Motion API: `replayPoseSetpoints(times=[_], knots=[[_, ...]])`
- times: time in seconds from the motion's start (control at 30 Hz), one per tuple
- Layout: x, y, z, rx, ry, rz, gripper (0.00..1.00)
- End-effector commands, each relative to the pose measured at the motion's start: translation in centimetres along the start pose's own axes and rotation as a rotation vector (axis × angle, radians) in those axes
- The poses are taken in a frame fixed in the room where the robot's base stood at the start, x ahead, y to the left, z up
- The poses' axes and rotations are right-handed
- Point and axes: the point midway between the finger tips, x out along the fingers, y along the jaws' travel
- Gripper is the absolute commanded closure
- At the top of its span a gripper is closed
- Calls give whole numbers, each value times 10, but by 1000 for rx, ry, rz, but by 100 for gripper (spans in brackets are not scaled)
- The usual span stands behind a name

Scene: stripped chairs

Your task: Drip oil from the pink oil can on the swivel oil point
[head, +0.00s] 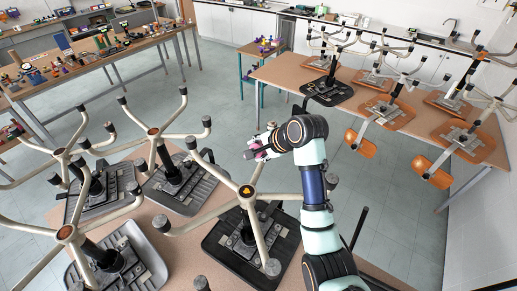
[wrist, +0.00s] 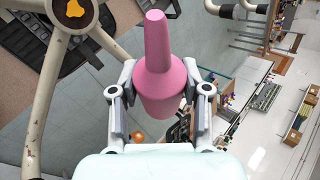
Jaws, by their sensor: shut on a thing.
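The pink oil can (wrist: 160,82) is held between the two fingers of my gripper (wrist: 160,100) in the wrist view, its narrow spout pointing away from the palm. In the head view the can (head: 259,154) shows as a small pink patch at my gripper (head: 262,146). A yellow mark (head: 246,191), seemingly the swivel oil point, sits on the hub of the nearest upturned chair base (head: 205,163). In the wrist view this mark (wrist: 75,11) is at the upper left, apart from the spout. In the head view my gripper is beyond the hub.
Other upturned chairs stand at left, some with orange-brown hubs (head: 153,131). Their spread legs crowd the near bench (head: 190,250). A bench (head: 285,78) at right holds more chairs with orange parts. The floor (head: 225,95) between benches is mostly clear.

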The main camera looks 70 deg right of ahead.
Motion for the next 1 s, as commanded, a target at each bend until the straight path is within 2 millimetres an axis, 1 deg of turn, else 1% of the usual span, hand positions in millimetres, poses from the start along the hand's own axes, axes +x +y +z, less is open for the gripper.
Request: replayPoseSetpoints(times=[0.1, 0.23, 0.33, 0.57, 0.67, 0.83, 1.0], knots=[[-1, -1, -4, 113, -116, 45, 100], [0, 0, -2, 249, -264, 103, 100], [0, 0, -1, 282, -302, 116, 100], [0, 0, -1, 286, -306, 118, 100], [0, 0, -2, 361, -383, 149, 100], [0, 0, -2, 527, -564, 218, 100], [0, 0, 0, 568, -611, 235, 100]])
